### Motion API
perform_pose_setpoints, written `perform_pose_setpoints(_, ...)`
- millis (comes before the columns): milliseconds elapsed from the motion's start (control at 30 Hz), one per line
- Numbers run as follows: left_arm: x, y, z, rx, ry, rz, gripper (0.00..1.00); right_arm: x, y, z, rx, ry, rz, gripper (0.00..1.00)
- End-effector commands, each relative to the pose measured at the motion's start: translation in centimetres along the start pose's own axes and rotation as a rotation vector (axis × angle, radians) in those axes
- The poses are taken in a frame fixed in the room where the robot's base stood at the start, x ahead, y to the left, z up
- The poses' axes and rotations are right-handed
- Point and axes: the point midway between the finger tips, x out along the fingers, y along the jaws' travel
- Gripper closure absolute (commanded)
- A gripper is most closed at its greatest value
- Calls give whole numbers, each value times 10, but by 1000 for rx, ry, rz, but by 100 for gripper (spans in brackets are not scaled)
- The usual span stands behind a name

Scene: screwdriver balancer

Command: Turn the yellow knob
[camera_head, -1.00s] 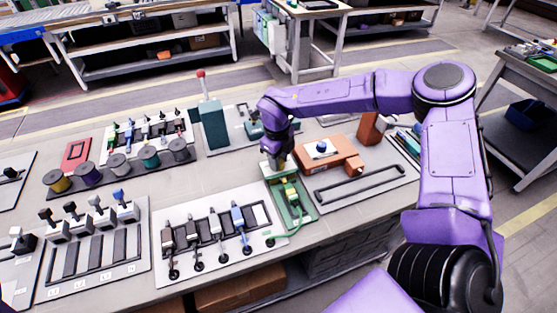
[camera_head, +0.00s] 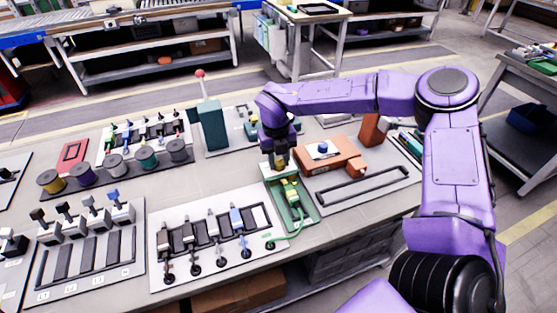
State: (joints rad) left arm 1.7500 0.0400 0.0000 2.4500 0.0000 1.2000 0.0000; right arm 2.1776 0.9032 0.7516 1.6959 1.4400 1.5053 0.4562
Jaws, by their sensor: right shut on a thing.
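My right gripper (camera_head: 280,161) points down over the back end of a green device (camera_head: 306,212) on the bench. It is shut on the yellow knob (camera_head: 281,169), of which only a small part shows between the fingers. A green tool lies in the front part of the green device, and a green cable runs from it to the front left. My left gripper is out of view.
An orange block with a blue knob (camera_head: 322,149) stands close to the right of the gripper. A teal post with a red-tipped lever (camera_head: 209,122) stands behind left. A white board with several lever tools (camera_head: 253,211) lies left of the green device.

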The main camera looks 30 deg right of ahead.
Motion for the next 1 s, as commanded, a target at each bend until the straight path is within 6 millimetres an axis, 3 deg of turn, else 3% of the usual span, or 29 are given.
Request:
perform_pose_setpoints(467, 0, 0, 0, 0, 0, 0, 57, -2, 0, 2, 16, -6, 1, 96)
perform_pose_setpoints(500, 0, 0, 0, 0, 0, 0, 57, -2, 0, 2, 16, -6, 1, 62)
perform_pose_setpoints(567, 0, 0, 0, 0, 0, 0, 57, -2, 0, 2, 16, -5, 1, 43)
perform_pose_setpoints(867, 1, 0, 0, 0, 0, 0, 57, -2, 0, 1, 15, -2, 1, 40)
perform_pose_setpoints(1000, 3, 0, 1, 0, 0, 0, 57, -18, 0, 2, 16, -6, 1, 40)
